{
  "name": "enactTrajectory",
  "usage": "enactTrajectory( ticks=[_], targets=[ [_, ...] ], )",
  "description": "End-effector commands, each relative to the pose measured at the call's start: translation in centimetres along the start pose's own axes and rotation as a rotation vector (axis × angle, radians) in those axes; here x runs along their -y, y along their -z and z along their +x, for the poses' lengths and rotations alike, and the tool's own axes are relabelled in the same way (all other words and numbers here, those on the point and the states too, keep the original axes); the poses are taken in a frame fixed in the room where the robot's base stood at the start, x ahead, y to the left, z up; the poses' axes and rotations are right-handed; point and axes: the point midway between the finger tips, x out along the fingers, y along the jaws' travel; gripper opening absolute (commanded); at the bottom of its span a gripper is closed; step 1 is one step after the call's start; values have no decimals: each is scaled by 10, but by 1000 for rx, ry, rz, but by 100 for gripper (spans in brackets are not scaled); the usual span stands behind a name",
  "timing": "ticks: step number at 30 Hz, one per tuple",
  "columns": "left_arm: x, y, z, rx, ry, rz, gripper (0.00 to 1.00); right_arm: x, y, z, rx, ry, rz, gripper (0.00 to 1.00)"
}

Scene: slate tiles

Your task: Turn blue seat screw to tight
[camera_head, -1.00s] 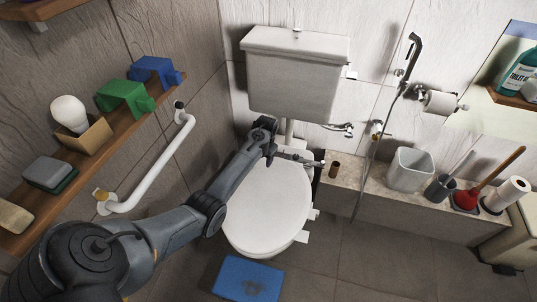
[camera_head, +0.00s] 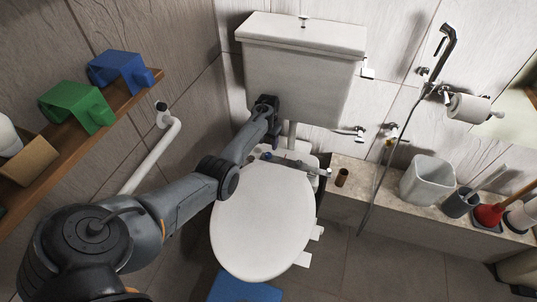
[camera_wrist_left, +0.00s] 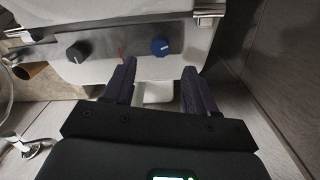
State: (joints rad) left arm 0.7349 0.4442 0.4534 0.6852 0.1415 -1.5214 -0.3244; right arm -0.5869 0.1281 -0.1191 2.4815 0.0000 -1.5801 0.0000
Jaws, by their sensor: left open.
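A black knob (camera_wrist_left: 77,52) sits on the same plate, with a small red mark between the two. My left gripper (camera_wrist_left: 158,72) is open and empty, its two fingers pointing toward the blue screw with a gap before it. In the head view it (camera_head: 267,107) is in front of the cistern.
The cistern (camera_head: 300,75) stands close behind my left gripper. A stone ledge (camera_head: 385,205) with a bin (camera_head: 427,180) and a brown tube (camera_head: 342,177) runs along the right. A white grab bar (camera_head: 150,160) and a wooden shelf (camera_head: 60,150) are on the left wall.

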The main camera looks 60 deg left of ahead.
Motion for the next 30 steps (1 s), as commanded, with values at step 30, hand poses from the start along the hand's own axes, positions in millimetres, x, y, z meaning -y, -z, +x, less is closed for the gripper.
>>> enactTrajectory(
  ticks=[30],
  targets=[
    [0,0,74,0,1,0,46,5,-12,50,-7,8,10,43]
  ],
)
